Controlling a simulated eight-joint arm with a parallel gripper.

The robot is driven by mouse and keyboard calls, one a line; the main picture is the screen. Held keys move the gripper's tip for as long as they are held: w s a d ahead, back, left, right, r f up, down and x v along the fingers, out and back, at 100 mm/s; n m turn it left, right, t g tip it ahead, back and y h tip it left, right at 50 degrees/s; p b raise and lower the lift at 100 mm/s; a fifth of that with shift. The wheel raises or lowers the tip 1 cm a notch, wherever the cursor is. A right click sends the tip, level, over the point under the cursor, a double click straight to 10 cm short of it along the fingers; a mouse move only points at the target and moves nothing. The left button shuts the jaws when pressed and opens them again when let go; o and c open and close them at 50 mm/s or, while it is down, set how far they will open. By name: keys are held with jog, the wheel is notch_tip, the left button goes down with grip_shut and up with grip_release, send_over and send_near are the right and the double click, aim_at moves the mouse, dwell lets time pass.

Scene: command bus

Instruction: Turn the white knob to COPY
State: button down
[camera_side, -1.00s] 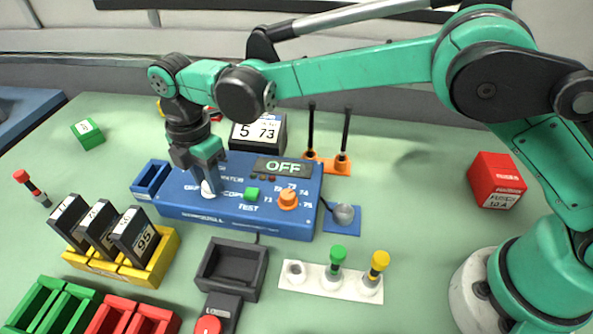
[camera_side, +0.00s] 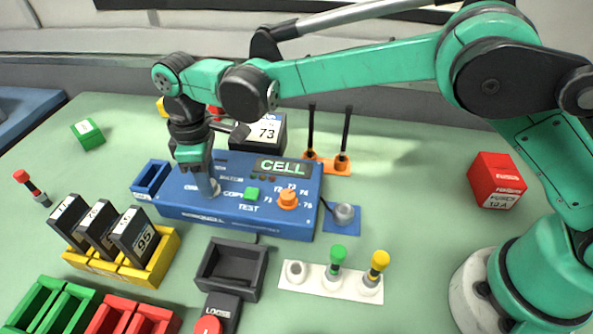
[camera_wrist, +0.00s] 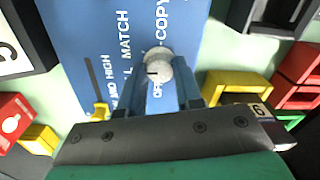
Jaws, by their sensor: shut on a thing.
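The white knob (camera_wrist: 158,66) sits on the blue panel box (camera_side: 270,225), between my gripper's fingertips in the wrist view. Its dark mark points left in that view, and the COPY lettering (camera_wrist: 163,18) lies above it. In the side view my gripper (camera_side: 210,190) points down at the panel's left part, and the fingers mostly hide the knob. My gripper is shut on the knob. The panel's display (camera_side: 283,166) reads CELL.
A green button (camera_side: 251,194) and an orange knob (camera_side: 288,200) are on the panel to the right. A yellow rack (camera_side: 158,262) with black cartridges stands front left. A black tray (camera_side: 230,268) lies in front. A black box with a number card (camera_side: 268,128) stands behind.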

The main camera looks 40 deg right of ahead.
jog(key=m, duration=0.4)
jog(key=shift+m, duration=0.3)
jog(key=m, duration=0.4)
jog(key=shift+m, duration=0.3)
jog(key=m, duration=0.4)
jog(key=shift+m, duration=2.5)
jog(key=c, duration=0.6)
grip_release()
jog(key=shift+r, duration=0.1)
